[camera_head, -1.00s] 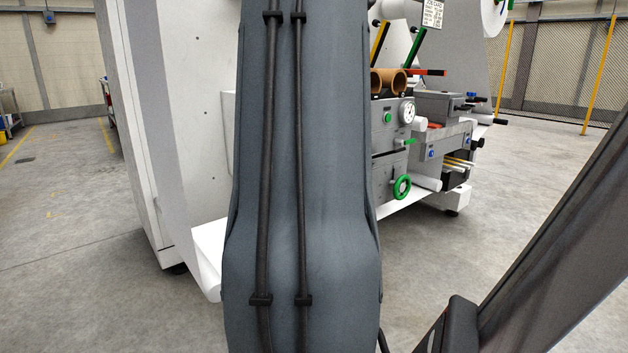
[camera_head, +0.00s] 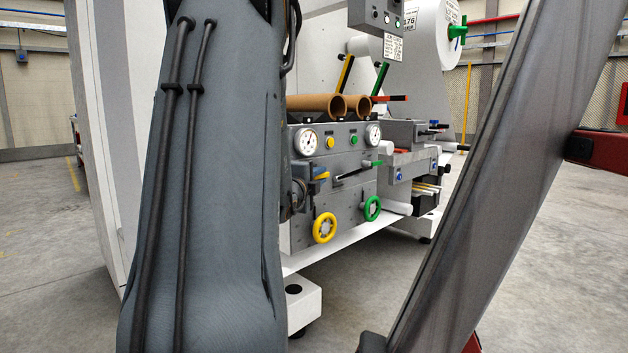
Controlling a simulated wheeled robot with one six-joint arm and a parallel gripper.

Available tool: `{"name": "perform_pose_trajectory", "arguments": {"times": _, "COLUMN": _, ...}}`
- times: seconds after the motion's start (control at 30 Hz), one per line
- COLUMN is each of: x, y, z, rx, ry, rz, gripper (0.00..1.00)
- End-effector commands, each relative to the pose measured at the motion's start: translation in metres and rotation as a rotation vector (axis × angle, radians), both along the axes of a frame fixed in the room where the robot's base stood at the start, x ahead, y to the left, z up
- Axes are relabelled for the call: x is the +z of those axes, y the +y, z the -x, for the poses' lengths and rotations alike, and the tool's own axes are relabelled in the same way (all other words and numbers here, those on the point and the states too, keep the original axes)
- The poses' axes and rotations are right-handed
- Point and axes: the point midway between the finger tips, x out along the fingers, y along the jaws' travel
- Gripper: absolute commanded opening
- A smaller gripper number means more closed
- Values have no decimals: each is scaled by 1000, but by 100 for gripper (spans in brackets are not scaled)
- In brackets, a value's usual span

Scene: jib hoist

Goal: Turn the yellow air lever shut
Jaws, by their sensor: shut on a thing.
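The machine's grey front panel (camera_head: 346,137) carries the yellow air lever (camera_head: 321,176), a small yellow piece at the left, mostly covered. My gripper (camera_head: 312,182) is at this lever and shut on it, partly hidden behind my arm. The lever's exact angle is hard to tell. A green lever (camera_head: 373,163) sits to its right on the same panel.
A yellow handwheel (camera_head: 325,228) is just below the lever, and a green handwheel (camera_head: 372,208) is to the right. Two gauges and brown rolls (camera_head: 315,103) are above. A control box (camera_head: 376,15) hangs higher. Grey floor is open at right.

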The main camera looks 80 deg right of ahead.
Motion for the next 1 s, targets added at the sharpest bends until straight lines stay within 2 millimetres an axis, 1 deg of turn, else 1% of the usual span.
{"name": "perform_pose_trajectory", "arguments": {"times": 0.03, "x": -3, "y": 0, "z": 2, "rx": -3, "ry": 0, "rz": -5, "gripper": 0}}
{"name": "perform_pose_trajectory", "arguments": {"times": 0.17, "x": -2, "y": 0, "z": 1, "rx": -3, "ry": 0, "rz": -5, "gripper": 0}}
{"name": "perform_pose_trajectory", "arguments": {"times": 0.2, "x": -2, "y": 0, "z": 1, "rx": -3, "ry": -1, "rz": -5, "gripper": 19}}
{"name": "perform_pose_trajectory", "arguments": {"times": 0.27, "x": -2, "y": 0, "z": 1, "rx": -2, "ry": -1, "rz": -4, "gripper": 29}}
{"name": "perform_pose_trajectory", "arguments": {"times": 0.3, "x": -2, "y": 0, "z": 1, "rx": -2, "ry": -1, "rz": -4, "gripper": 31}}
{"name": "perform_pose_trajectory", "arguments": {"times": 0.57, "x": -1, "y": 1, "z": -2, "rx": 2, "ry": 0, "rz": -2, "gripper": 31}}
{"name": "perform_pose_trajectory", "arguments": {"times": 0.67, "x": 0, "y": 7, "z": -4, "rx": 3, "ry": 0, "rz": -1, "gripper": 31}}
{"name": "perform_pose_trajectory", "arguments": {"times": 0.77, "x": 1, "y": 20, "z": -7, "rx": 4, "ry": 0, "rz": -2, "gripper": 31}}
{"name": "perform_pose_trajectory", "arguments": {"times": 1.0, "x": 0, "y": 58, "z": -13, "rx": 2, "ry": -1, "rz": -3, "gripper": 31}}
